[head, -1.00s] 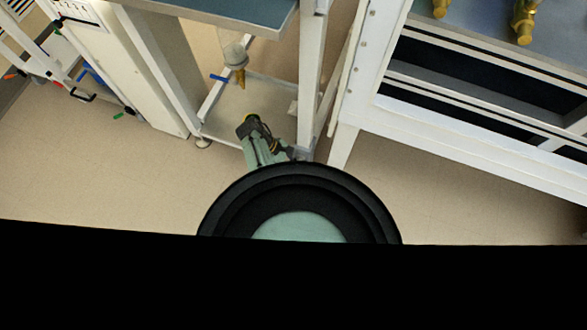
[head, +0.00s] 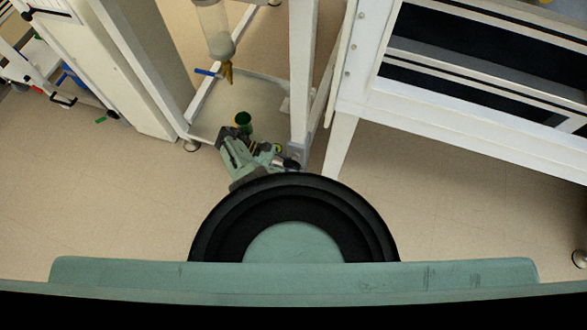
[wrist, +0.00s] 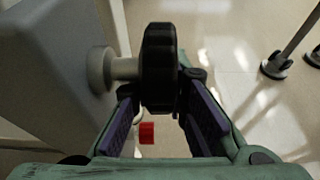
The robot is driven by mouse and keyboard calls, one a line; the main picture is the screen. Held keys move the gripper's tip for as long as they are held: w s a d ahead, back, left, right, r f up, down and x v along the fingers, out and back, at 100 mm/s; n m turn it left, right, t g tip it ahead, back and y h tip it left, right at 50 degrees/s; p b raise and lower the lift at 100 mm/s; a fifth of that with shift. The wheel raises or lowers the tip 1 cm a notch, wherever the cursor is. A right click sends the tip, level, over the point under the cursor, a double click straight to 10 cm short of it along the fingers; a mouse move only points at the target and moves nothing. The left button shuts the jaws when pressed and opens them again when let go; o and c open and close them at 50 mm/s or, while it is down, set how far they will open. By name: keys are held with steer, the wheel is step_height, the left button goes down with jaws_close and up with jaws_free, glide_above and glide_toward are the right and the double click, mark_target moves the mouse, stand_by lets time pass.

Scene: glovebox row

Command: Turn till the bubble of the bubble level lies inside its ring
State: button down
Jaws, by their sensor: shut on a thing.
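A black ribbed knob (wrist: 160,68) sits on a short grey shaft that comes out of a grey body at the left of the wrist view. My gripper (wrist: 160,88) has its two purple-padded fingers on either side of the knob and is shut on it. In the head view my arm's green end shows low in the middle, by the white frame's post; the fingers and knob are too small to make out there. A small green round thing with a yellowish edge (head: 242,118) shows just beyond the arm; I cannot tell whether it is the bubble level. No bubble or ring can be made out.
A white frame post (head: 303,85) stands close right of my arm. A clear bottle with a yellow tip and blue lever (head: 216,38) hangs beyond it. A white bench (head: 440,110) fills the right. Tan floor (head: 90,190) is open at left.

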stand_by(0.3)
steer(key=c, duration=1.8)
jaws_free()
steer(key=shift+d, duration=0.1)
steer(key=shift+c, duration=0.2)
